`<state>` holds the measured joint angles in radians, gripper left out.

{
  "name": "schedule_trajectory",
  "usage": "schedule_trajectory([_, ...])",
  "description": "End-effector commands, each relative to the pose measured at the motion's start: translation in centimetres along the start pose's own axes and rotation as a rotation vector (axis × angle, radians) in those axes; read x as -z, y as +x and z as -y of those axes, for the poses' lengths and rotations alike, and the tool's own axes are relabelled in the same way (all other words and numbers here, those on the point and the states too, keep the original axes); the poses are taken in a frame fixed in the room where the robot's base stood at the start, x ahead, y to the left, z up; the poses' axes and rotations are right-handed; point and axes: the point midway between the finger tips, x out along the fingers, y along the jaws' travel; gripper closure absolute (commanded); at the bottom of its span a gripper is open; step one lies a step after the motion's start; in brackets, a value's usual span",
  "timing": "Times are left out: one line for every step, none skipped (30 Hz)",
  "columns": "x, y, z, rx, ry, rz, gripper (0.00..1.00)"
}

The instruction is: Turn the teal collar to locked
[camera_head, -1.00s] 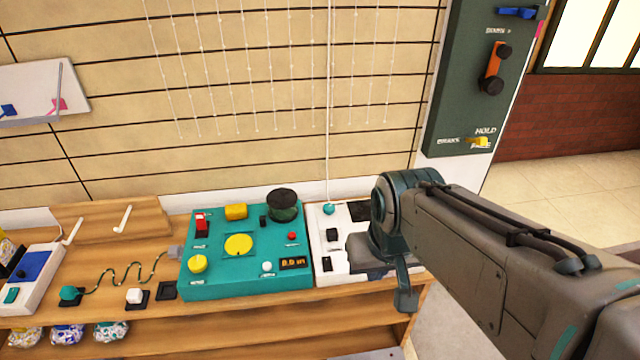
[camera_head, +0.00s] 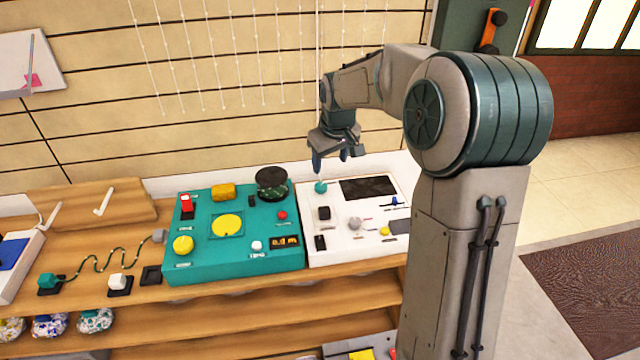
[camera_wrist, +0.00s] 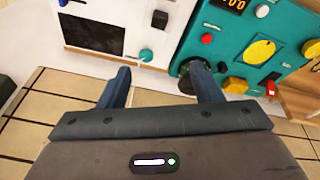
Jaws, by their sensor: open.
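A small round teal piece (camera_head: 320,187), the only one like a collar that I see, sits at the back left corner of the white panel (camera_head: 312,255). It also shows in the wrist view (camera_wrist: 146,55), between the lines of the two fingers and beyond their tips. Its lock marking is too small to read. My gripper (camera_head: 332,163) is open and empty, above the back edge of the white panel and just above the teal piece, apart from it. In the wrist view both fingers of my gripper (camera_wrist: 160,80) are spread wide.
A teal box (camera_head: 205,255) with yellow, red and white controls stands left of the white panel. A dark round knob (camera_head: 272,182) rises at its back right corner, near one finger in the wrist view. A dark screen (camera_head: 368,188) lies right of the teal piece. Thin cords hang behind.

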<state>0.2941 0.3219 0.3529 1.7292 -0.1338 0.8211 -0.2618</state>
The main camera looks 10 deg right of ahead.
Motion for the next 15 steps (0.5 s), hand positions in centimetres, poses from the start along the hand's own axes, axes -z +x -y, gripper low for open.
schedule_trajectory([1.0,2.3,-0.8,0.017,-0.006,-0.009,0.41])
schedule_trajectory([1.7,3.2,-1.3,0.025,-0.012,-0.017,0.41])
schedule_trajectory([2.6,4.4,-1.9,0.036,-0.021,-0.028,0.41])
schedule_trajectory([3.2,5.3,-2.4,0.044,-0.025,-0.037,0.41])
schedule_trajectory([3.7,6.2,-2.9,0.051,-0.029,-0.045,0.41])
schedule_trajectory([4.4,7.3,-3.5,0.062,-0.033,-0.057,0.41])
schedule_trajectory([4.8,8.1,-4.0,0.069,-0.034,-0.065,0.41])
schedule_trajectory([5.2,8.8,-4.4,0.076,-0.036,-0.072,0.41])
schedule_trajectory([5.6,9.6,-4.8,0.083,-0.039,-0.082,0.41])
schedule_trajectory([5.9,10.1,-5.2,0.087,-0.038,-0.089,0.41])
schedule_trajectory([6.2,10.6,-5.6,0.091,-0.039,-0.095,0.41])
schedule_trajectory([6.4,11.1,-5.9,0.095,-0.040,-0.103,0.41])
schedule_trajectory([6.6,11.4,-6.1,0.098,-0.041,-0.107,0.41])
schedule_trajectory([6.7,11.6,-6.3,0.100,-0.041,-0.111,0.41])
schedule_trajectory([6.9,11.9,-6.5,0.102,-0.040,-0.114,0.41])
